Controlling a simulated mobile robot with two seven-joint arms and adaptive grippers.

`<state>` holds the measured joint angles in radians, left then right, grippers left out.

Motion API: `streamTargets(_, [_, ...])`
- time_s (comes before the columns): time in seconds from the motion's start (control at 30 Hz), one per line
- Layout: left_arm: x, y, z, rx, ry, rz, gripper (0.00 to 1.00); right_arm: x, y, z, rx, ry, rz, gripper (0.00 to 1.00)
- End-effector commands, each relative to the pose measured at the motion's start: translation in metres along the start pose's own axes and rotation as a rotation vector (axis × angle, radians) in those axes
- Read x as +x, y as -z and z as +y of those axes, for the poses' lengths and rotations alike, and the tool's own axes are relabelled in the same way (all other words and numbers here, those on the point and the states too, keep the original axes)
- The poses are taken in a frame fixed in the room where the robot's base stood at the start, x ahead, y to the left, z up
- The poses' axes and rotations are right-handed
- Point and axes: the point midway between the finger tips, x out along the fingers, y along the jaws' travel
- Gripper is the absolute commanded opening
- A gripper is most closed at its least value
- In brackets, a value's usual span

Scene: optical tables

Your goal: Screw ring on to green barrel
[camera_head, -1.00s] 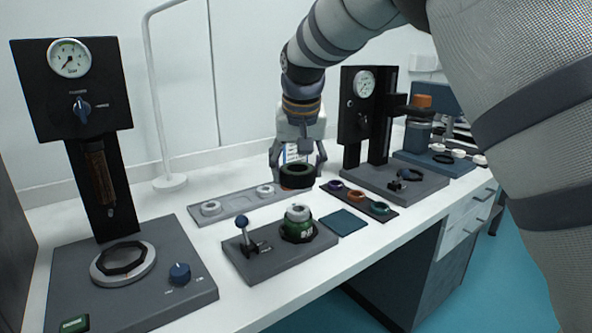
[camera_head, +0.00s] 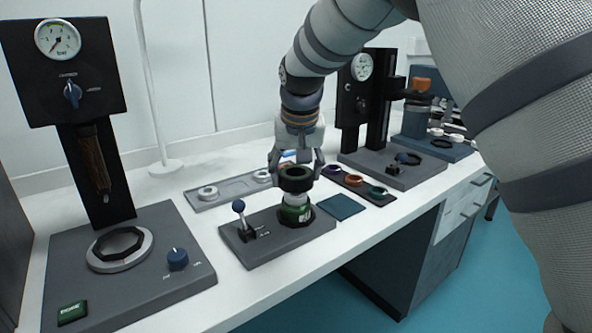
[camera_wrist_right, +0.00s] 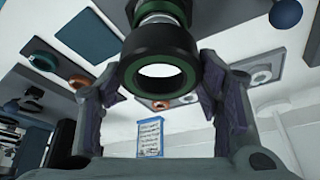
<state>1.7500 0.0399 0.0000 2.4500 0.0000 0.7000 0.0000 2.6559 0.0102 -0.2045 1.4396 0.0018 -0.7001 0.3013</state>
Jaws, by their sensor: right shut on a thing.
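The green barrel (camera_head: 295,213) stands upright in the holder plate (camera_head: 262,245) with a blue-knobbed lever. My right gripper (camera_head: 296,170) is shut on a black ring with a green inner edge (camera_head: 297,181), directly over the barrel top. In the right wrist view the ring (camera_wrist_right: 160,64) is between the fingers, and the barrel's pale neck and green body (camera_wrist_right: 162,12) show beyond it. The ring hides the barrel top in the head view; I cannot tell whether they touch. My left gripper is not in view.
Behind is a grey tray with white rings (camera_head: 230,190). To the right are a dark strip of coloured rings (camera_head: 355,183) and a teal pad (camera_head: 340,207). Gauge stands rise at left (camera_head: 62,75) and right (camera_head: 362,105). The table's front strip is clear.

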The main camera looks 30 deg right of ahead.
Motion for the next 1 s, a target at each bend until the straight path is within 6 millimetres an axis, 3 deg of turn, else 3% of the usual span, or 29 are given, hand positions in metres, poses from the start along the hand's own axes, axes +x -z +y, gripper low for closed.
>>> streamTargets(1.0, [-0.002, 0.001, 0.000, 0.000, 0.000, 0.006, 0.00, 0.012, -0.005, 0.000, 0.000, 0.000, 0.000, 0.36])
